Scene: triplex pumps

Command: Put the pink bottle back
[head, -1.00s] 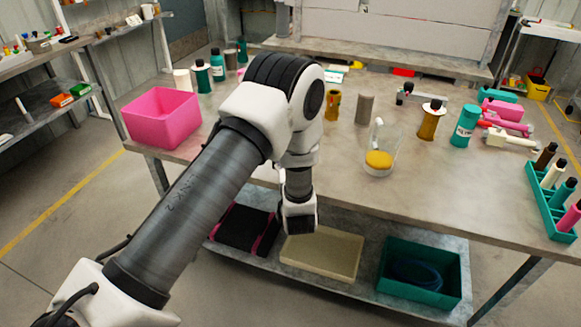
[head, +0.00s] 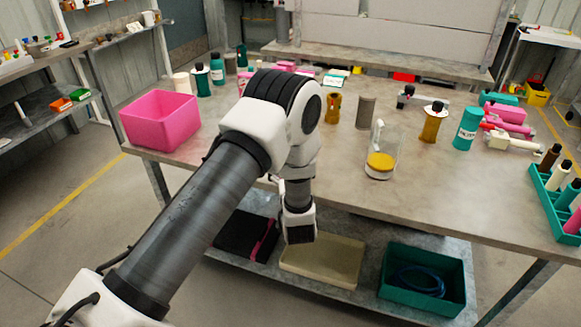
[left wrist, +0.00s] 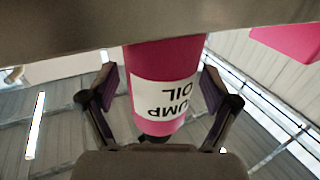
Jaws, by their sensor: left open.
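In the left wrist view, which looks upside down, a pink bottle (left wrist: 163,63) with a white "PUMP OIL" label and a dark cap shows between the fingers of my left gripper (left wrist: 160,86). The gripper is open, with a finger on each side of the bottle. The bottle's base end runs up to a grey surface across the top of that view. In the head view my left arm hides this bottle and the fingers. A teal rack (head: 546,204) at the right table edge holds several bottles, one of them pink (head: 574,221). My right gripper is out of view.
A pink bin (head: 160,121) stands at the table's left corner. A clear jug (head: 382,150) with yellow contents, an amber bottle (head: 433,122) and a teal bottle (head: 467,127) stand right of my arm. The front middle-right of the tabletop is clear.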

